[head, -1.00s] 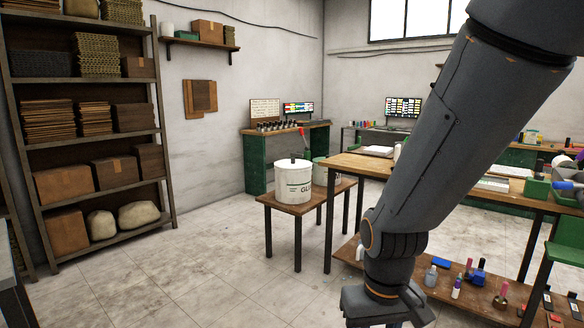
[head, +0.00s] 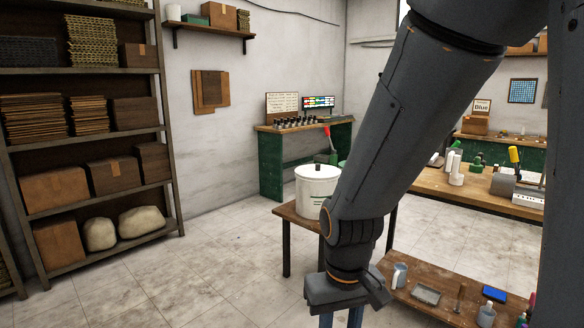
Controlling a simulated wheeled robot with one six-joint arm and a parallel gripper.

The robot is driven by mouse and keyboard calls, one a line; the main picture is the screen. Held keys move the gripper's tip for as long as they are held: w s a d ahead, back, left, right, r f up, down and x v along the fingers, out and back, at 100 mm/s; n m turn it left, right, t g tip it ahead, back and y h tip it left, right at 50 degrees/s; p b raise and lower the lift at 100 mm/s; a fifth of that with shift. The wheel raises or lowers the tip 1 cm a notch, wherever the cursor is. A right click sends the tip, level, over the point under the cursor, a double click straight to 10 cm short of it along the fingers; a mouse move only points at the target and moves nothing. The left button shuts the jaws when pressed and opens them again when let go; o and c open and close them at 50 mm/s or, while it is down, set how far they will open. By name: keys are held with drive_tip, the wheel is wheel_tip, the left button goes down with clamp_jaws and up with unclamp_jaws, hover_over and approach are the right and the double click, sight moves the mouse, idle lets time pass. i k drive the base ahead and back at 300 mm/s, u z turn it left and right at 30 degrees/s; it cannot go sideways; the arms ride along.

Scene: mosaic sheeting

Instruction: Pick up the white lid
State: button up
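A white bucket (head: 312,192) stands upright on a small brown wooden table (head: 286,212), left of my arm. Its white lid (head: 307,171) seems to be on top, with a short dark knob (head: 317,166). The arm covers the bucket's lower right side. My gripper (head: 340,322) hangs pointing down at the bottom of the view, in front of the small table and apart from the bucket. Two bluish fingers show with a gap between them. Their tips are cut off by the frame edge, and nothing shows between them.
A low wooden surface (head: 440,299) with bottles and small tools is at the lower right. A long workbench (head: 480,194) stands behind my arm. A loaded shelf rack (head: 160,185) is at the left. A green bench (head: 270,164) is at the back. The tiled floor at left is clear.

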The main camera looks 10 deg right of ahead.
sight(316, 170)
drive_tip(key=z, duration=0.1)
drive_tip(key=i, duration=2.1)
drive_tip(key=z, duration=0.55)
drive_tip(key=i, duration=0.5)
